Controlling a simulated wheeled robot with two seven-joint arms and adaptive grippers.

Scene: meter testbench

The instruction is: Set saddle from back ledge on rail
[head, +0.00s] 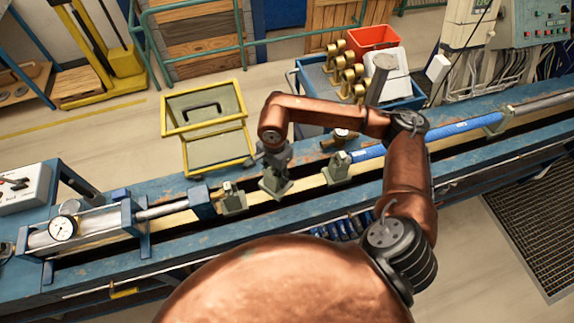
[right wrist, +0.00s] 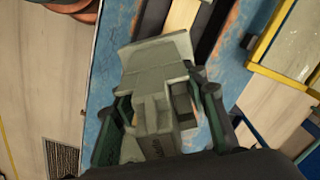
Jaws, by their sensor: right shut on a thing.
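My right gripper (head: 275,160) points down over the bench and is shut on a grey-green saddle (head: 276,184). In the right wrist view the saddle (right wrist: 158,72) sits between the dark green fingers of the gripper (right wrist: 165,118), with its wide flat end outward. The held saddle is at the pale rail (head: 313,180), between two similar saddles, one on the left (head: 233,200) and one on the right (head: 340,170). I cannot tell whether its base touches the rail. The blue back ledge (head: 150,188) runs behind the rail. My left gripper is out of view.
A dial gauge (head: 63,228) and cylinder fixture stand at the bench's left. A blue tube (head: 440,135) lies along the right part. A small round brass part (head: 341,134) is on the back ledge. Behind are a yellow-framed case (head: 205,110) and a blue cart with brass parts (head: 348,78).

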